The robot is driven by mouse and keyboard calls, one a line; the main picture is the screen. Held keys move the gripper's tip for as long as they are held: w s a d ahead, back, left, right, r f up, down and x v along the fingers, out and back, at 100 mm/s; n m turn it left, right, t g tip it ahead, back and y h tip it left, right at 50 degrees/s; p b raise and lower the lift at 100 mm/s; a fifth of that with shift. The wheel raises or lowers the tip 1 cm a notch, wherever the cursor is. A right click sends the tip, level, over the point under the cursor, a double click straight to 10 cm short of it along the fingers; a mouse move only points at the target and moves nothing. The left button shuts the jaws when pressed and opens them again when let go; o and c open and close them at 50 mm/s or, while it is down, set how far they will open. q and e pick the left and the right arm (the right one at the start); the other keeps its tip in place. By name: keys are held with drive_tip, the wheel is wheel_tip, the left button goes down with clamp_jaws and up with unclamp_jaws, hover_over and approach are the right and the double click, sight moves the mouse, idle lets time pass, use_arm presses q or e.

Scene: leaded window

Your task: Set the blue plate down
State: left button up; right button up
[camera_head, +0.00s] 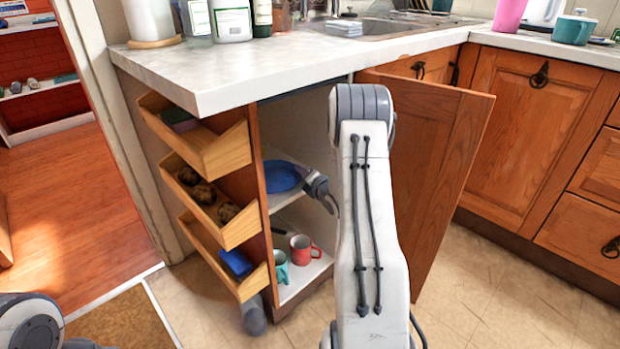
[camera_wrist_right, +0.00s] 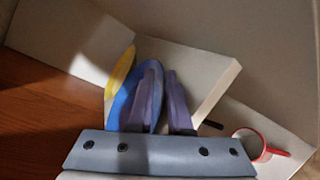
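My right gripper (camera_head: 320,188) is at the plate's right side. In the wrist view my right gripper's fingers (camera_wrist_right: 164,90) stand apart with a gap between them, close against the plate. Whether a finger touches the plate I cannot tell. A yellow rim (camera_wrist_right: 120,72) shows beside the blue plate. My left gripper is not in view.
A red mug (camera_head: 304,249) and a teal mug (camera_head: 281,267) stand on the lower shelf. The open cabinet door (camera_head: 440,170) is right of my arm. The countertop (camera_head: 240,70) overhangs the opening.

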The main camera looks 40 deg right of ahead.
drive_tip(key=p+v, duration=0.2)
drive_tip(key=v, duration=0.9)
drive_tip(key=shift+s, duration=0.35)
drive_tip(key=shift+a, duration=0.15)
